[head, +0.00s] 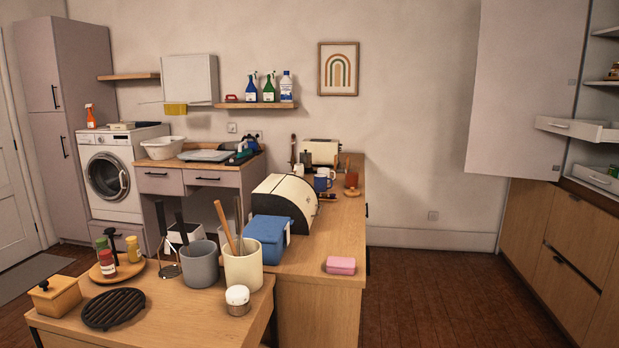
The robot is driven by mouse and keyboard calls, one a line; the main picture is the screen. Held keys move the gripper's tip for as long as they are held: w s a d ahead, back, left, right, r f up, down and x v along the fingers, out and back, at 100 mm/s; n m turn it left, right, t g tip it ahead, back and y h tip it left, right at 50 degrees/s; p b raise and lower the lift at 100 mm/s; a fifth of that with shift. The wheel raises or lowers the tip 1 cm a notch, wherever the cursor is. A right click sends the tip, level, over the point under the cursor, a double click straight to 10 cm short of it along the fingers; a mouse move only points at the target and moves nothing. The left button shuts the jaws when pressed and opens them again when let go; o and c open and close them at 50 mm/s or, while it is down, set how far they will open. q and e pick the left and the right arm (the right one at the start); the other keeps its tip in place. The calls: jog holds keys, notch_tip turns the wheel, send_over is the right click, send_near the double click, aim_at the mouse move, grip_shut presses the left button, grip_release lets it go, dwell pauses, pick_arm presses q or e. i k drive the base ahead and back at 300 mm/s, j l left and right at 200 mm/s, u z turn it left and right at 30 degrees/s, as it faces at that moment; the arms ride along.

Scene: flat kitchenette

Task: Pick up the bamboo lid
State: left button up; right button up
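A small mustard-tan box (62,306) stands at the left end of the near wooden counter. Its top is a wood-coloured lid (55,286) with a small dark knob. This is the only thing I see that could be the bamboo lid, but I cannot tell its material. The lid appears to sit closed on the box. Neither of my grippers is in view.
A black round trivet (113,308) lies right of the box. Behind is a round wooden board (128,272) with several jars. A grey crock (200,265), a cream crock (242,270) with utensils and a white-topped jar (238,295) stand further right. The counter's front strip is clear.

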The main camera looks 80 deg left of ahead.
aim_at(351, 192)
jog(key=u, duration=2.9)
jog(key=i+l+u, duration=0.25)
jog(key=u, duration=0.15)
jog(key=i+l+u, duration=0.2)
jog(key=l+u, duration=0.15)
jog(key=l, duration=0.15)
jog(key=i+l+u, duration=0.15)
jog(key=l+u, duration=0.25)
